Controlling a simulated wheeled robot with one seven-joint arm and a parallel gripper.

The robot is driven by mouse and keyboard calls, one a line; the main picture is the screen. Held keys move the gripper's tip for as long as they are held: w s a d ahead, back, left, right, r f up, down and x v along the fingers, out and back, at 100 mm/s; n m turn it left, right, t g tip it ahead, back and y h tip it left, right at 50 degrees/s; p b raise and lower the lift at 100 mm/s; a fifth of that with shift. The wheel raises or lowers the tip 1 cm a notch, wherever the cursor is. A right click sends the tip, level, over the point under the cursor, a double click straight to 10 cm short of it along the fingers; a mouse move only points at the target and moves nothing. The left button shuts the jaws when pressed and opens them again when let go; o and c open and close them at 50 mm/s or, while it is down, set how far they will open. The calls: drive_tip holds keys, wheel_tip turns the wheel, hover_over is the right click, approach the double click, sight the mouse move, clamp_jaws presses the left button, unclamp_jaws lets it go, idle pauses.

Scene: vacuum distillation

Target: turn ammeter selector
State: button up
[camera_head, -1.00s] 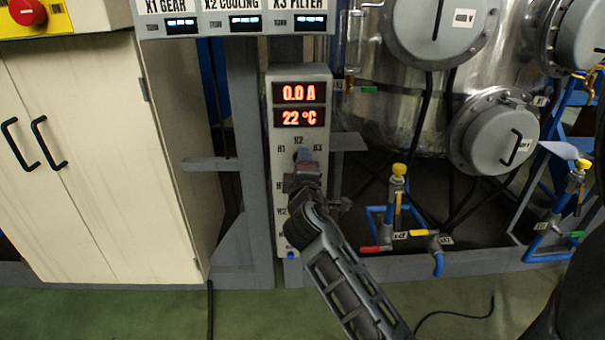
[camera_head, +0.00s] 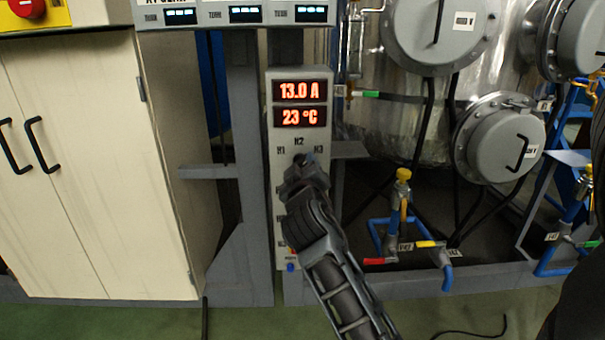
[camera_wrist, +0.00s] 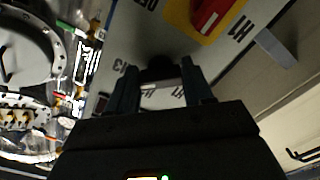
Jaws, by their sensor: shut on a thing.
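The grey control panel (camera_head: 313,145) has two red-lit displays. The upper one, the ammeter display (camera_head: 300,90), reads 13.0 A and the lower one reads 23 °C. Labels H1, H2 and H3 sit in an arc below them. My gripper (camera_head: 302,168) is at the panel just under these labels and hides the selector in the head view. In the wrist view, my gripper's two fingers (camera_wrist: 160,82) are closed around the dark selector knob (camera_wrist: 160,67). I cannot tell exactly where the knob points.
A red switch on a yellow plate (camera_wrist: 205,17) is on the panel in the wrist view. A beige cabinet (camera_head: 110,160) stands left. A steel vessel (camera_head: 400,110) and blue pipes with a yellow-topped valve (camera_head: 403,175) are right. A grey shelf (camera_head: 350,149) juts out beside the panel.

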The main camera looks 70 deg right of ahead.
drive_tip(key=shift+f, duration=0.1)
idle(0.4)
drive_tip(key=o, duration=1)
drive_tip(key=shift+o, duration=0.2)
drive_tip(key=v, duration=0.7)
drive_tip(key=shift+s+a, duration=0.15)
drive_tip(key=shift+a, duration=0.2)
